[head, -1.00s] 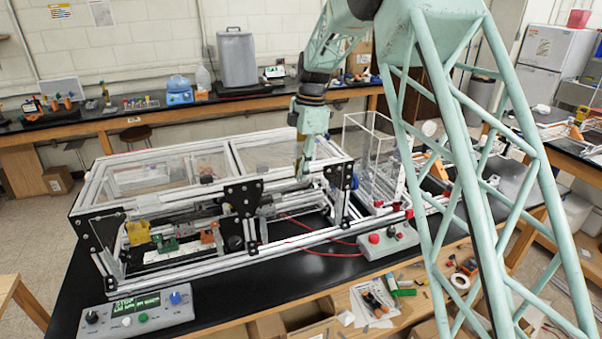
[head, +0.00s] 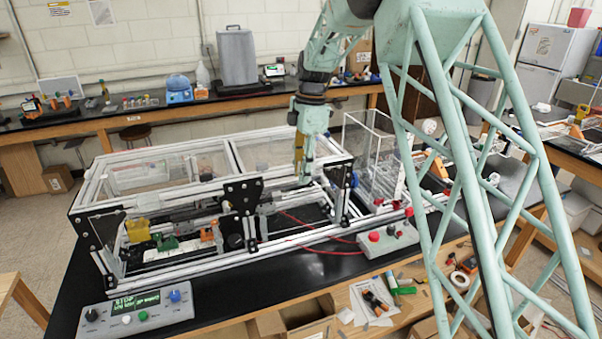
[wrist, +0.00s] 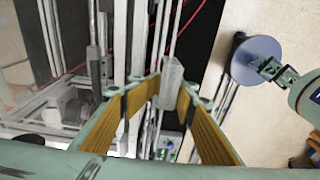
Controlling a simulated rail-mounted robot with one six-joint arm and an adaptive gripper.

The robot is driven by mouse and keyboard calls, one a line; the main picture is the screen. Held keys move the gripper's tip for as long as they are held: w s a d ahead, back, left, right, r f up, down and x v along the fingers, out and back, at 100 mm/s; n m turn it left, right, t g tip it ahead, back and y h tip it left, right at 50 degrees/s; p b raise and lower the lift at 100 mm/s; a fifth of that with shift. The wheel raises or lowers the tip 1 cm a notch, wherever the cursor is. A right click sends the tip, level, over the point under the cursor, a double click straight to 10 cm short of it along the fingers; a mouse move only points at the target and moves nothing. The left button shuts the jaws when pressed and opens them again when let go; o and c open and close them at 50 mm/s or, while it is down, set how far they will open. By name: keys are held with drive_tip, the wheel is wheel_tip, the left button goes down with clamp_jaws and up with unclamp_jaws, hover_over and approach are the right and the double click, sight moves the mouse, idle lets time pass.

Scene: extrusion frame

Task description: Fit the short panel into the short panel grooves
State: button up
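My gripper (head: 304,182) points down over the right part of the aluminium extrusion frame (head: 290,243), near its front rail. In the wrist view its two yellow-padded fingers (wrist: 171,87) stand apart at the tips. A small grey block (wrist: 172,84) shows between or just beyond the tips; I cannot tell whether they touch it. Clear panels lie over the frame's top, and a clear upright case (head: 372,150) stands at its right. I cannot tell which piece is the short panel. The grooves are too small to make out.
Black brackets (head: 243,200) rise from the frame's front. A red cable (head: 318,250) runs over the black table. A button box (head: 388,240) stands front right and a control box with a display (head: 138,312) front left. My lattice column blocks part of the right side.

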drive_tip(key=r, duration=0.4)
drive_tip(key=d+r, duration=0.1)
drive_tip(key=r, duration=0.6)
drive_tip(key=shift+w+d+r, duration=0.15)
drive_tip(key=shift+w+r, duration=0.15)
drive_tip(key=shift+r, duration=0.05)
idle(0.6)
